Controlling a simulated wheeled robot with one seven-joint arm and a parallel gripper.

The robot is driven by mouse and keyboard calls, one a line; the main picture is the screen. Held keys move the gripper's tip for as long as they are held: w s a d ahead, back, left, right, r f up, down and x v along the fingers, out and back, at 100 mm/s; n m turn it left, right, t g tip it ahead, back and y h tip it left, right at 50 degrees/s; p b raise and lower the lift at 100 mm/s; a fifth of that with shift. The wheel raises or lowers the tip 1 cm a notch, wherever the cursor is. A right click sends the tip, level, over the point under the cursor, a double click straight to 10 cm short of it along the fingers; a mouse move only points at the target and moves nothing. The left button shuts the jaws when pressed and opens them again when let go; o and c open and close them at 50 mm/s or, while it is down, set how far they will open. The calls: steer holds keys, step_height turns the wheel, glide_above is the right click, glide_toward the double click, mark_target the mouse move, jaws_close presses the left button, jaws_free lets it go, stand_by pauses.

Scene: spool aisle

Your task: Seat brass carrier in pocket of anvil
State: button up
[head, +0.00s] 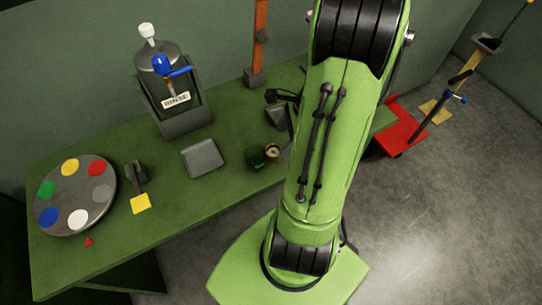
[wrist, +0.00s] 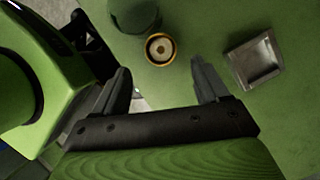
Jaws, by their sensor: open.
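The brass carrier (head: 273,152), a small round ring with a dark centre, stands on the green bench top. In the wrist view the carrier (wrist: 160,50) shows just beyond the gap between my fingertips. A grey metal block with a square recess (wrist: 255,61), which looks like the anvil with its pocket, lies to the right of my right finger. A grey shape partly behind my arm in the head view (head: 277,116) seems to be the same block. My gripper (wrist: 160,68) is open and empty; in the head view my arm hides most of it.
A dark green cylinder (head: 256,156) stands close beside the carrier. A grey square slab (head: 203,157), a black-and-yellow tool (head: 139,189) and a round palette with coloured discs (head: 76,194) lie to the left. A grey device with a blue handle (head: 174,92) stands behind.

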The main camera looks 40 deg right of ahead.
mark_target(272, 152)
steer(key=b+x, duration=0.1)
steer(key=x, duration=0.2)
steer(key=b+x, duration=0.1)
steer(key=x, duration=0.1)
steer(key=shift+w+a+f, duration=0.25)
steer(key=shift+w, duration=0.05)
steer(key=shift+r, duration=0.1)
